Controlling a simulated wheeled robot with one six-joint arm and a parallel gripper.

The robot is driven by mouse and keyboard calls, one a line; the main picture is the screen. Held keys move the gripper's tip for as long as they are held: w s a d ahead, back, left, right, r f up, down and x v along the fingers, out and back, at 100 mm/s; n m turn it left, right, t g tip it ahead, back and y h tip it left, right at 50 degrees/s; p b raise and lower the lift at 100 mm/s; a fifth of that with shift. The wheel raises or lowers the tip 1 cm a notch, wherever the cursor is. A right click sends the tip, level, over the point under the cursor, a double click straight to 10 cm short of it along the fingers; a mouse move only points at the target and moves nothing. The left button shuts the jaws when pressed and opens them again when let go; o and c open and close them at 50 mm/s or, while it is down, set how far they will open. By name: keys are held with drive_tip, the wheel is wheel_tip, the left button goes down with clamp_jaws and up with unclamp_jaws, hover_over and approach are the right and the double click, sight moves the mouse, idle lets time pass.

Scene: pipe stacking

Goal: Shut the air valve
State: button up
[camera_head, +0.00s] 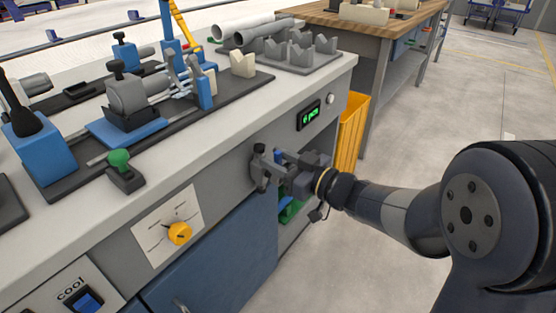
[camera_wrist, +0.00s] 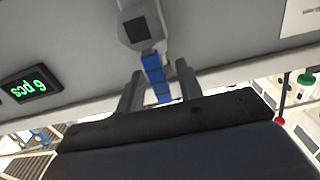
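The air valve appears to be a grey fitting on the bench's front panel with a blue lever. In the wrist view its grey body (camera_wrist: 139,30) is at the top and its blue lever (camera_wrist: 156,78) hangs between my fingers. My gripper (camera_wrist: 160,88) has one finger on each side of the lever, with a gap visible at least on the left. A bit of blue (camera_head: 279,155), likely the lever, shows beside the fingers; most of the valve is hidden there.
A green counter display (camera_head: 309,115) and a round button (camera_head: 330,99) sit on the panel. A yellow dial (camera_head: 180,233) and blue switch (camera_head: 83,300) are to the left. A yellow bin (camera_head: 352,128) stands behind my gripper. Open floor lies right.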

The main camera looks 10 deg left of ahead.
clamp_jaws()
idle(0.3)
drive_tip(key=shift+p, duration=0.4)
drive_tip(key=shift+w+d+r+m+p, duration=0.15)
drive_tip(key=shift+w+r+m+p, duration=0.1)
drive_tip(key=shift+m+p, duration=0.45)
drive_tip(key=p, duration=0.1)
drive_tip(key=m+p, duration=0.1)
drive_tip(key=shift+w+d+p, duration=0.15)
drive_tip(key=shift+w+p, duration=0.15)
drive_tip(key=shift+p, duration=0.1)
drive_tip(key=w+d+f+m+p, duration=0.1)
drive_tip(key=w+f+m+p, duration=0.3)
drive_tip(key=m+p, duration=0.9)
drive_tip(key=shift+d+f+m, duration=0.3)
drive_tip(key=shift+f+m, duration=0.8)
drive_tip(key=shift+m, duration=0.3)
